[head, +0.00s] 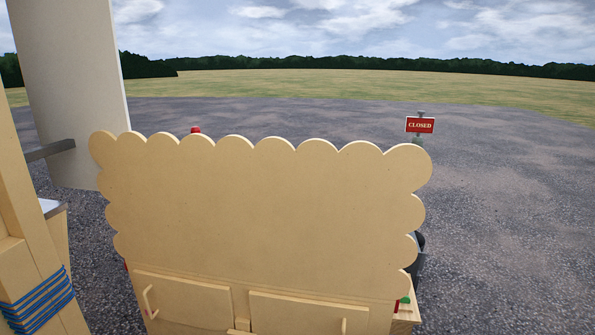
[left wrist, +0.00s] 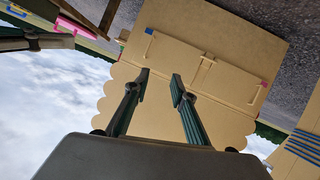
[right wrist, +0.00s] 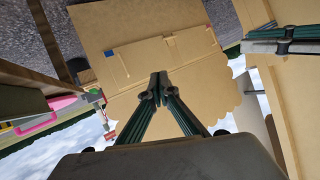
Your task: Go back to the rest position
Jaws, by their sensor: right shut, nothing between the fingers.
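My left gripper (left wrist: 161,84) shows in the left wrist view with its two dark green fingers apart and nothing between them. My right gripper (right wrist: 157,86) shows in the right wrist view with its fingertips together and nothing held. Both are in front of a scallop-edged wooden board (head: 265,205), which also fills the middle of the left wrist view (left wrist: 212,38) and the right wrist view (right wrist: 197,100). Neither gripper shows in the head view.
Cabinet doors (head: 184,300) with handles sit low on the board's stand. A wooden post (head: 38,255) wrapped in blue cord stands at left, near a pale column (head: 70,85). A red CLOSED sign (head: 420,125) stands beyond at right. Open gravel (head: 500,220) lies right.

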